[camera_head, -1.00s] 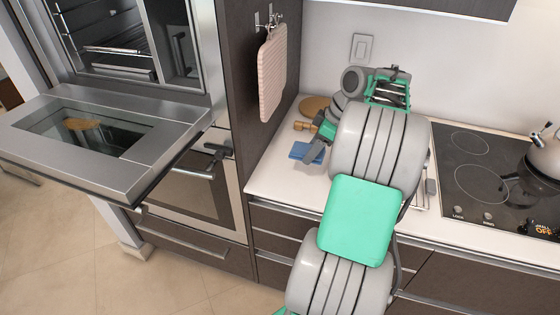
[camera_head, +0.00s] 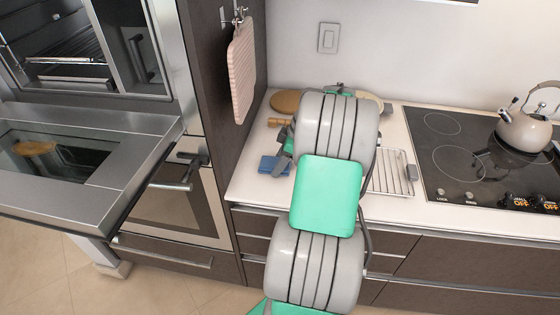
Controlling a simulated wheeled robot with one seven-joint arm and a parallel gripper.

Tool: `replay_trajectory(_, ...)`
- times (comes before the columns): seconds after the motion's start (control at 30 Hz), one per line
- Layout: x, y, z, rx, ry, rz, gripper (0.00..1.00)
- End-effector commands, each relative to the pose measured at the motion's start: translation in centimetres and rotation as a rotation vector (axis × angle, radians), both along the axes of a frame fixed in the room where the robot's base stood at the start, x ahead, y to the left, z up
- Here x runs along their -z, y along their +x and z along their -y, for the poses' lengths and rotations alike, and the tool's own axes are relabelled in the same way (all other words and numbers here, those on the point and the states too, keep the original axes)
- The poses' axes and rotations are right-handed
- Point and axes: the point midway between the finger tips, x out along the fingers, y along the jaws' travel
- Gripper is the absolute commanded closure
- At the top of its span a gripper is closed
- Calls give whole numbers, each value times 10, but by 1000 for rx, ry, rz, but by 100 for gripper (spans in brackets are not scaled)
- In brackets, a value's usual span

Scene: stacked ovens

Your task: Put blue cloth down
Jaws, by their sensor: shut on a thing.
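The blue cloth (camera_head: 272,165) is a small folded blue piece at the left end of the white counter, close to the tall oven cabinet. My gripper (camera_head: 284,158) is at the cloth's right side, low over the counter, and mostly hidden behind my own arm. It is shut on the blue cloth at that edge. The cloth looks to be at or just above the counter top; the exact gap cannot be told.
The upper oven door (camera_head: 120,200) hangs open at the left. A round wooden board (camera_head: 287,101) lies behind the cloth. A wire rack (camera_head: 392,173), a black cooktop (camera_head: 455,150) and a kettle (camera_head: 527,130) are to the right.

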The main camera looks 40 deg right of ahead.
Motion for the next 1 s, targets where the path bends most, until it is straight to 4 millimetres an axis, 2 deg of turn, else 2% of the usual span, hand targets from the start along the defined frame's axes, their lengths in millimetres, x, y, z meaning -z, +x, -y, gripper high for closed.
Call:
replay_trajectory(0.57, 16, -2, 0, 4, 5, -4, 74)
replay_trajectory(0.6, 17, -2, 0, 4, 6, -6, 40)
replay_trajectory(0.83, 21, -4, -2, 6, 13, -12, 21)
replay_trajectory(1.0, 21, -5, -2, 6, 14, -14, 20)
